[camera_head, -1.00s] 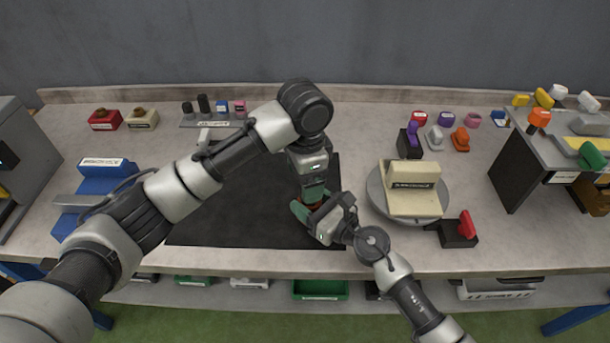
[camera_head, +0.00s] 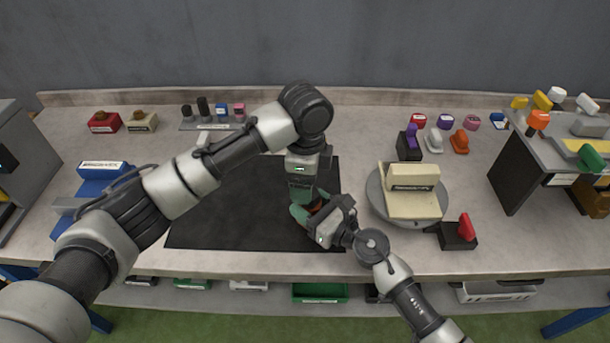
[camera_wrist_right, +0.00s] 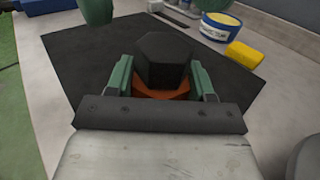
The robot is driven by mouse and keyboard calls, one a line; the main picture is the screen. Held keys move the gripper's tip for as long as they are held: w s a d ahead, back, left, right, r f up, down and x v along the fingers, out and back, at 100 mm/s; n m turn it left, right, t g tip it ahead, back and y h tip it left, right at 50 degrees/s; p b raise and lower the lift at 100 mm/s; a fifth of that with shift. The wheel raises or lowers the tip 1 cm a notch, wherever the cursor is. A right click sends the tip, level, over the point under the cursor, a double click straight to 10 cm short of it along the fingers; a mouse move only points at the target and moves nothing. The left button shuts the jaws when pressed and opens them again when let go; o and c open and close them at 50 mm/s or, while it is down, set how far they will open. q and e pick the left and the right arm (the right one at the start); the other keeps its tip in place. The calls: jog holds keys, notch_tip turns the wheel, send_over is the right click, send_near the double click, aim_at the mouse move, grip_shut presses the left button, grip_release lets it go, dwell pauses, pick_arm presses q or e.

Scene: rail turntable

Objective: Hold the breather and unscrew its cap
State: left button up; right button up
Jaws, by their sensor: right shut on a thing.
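The breather shows in the right wrist view as an orange body (camera_wrist_right: 163,92) with a black hexagonal cap (camera_wrist_right: 163,60) on top. My right gripper (camera_wrist_right: 162,85) is shut on the orange body, one green finger on each side. In the head view, my right gripper (camera_head: 312,214) is over the dark mat's right part, and the breather is mostly hidden there. My left gripper (camera_head: 301,190) points down close by. Its green finger part (camera_wrist_right: 97,9) shows at the top of the right wrist view, apart from the cap. Its opening is hidden.
The dark mat (camera_head: 225,215) is clear on its left. A round turntable (camera_head: 378,203) bearing a cream block (camera_head: 412,190) stands right of my right gripper. A red-handled black block (camera_head: 459,234) is near the front edge. A tub (camera_wrist_right: 215,27) and yellow block (camera_wrist_right: 245,54) lie beyond the mat.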

pick_arm(q)
jog(key=shift+f, duration=1.85)
jog(key=c, duration=1.2)
jog(key=n, duration=0.3)
jog(key=shift+s+n, duration=0.15)
jog(key=shift+n, duration=1.35)
pick_arm(e)
jog(key=shift+a, duration=0.1)
pick_arm(q)
jog(key=shift+s+n, duration=0.1)
jog(key=shift+n, duration=0.3)
jog(key=shift+r, duration=1.65)
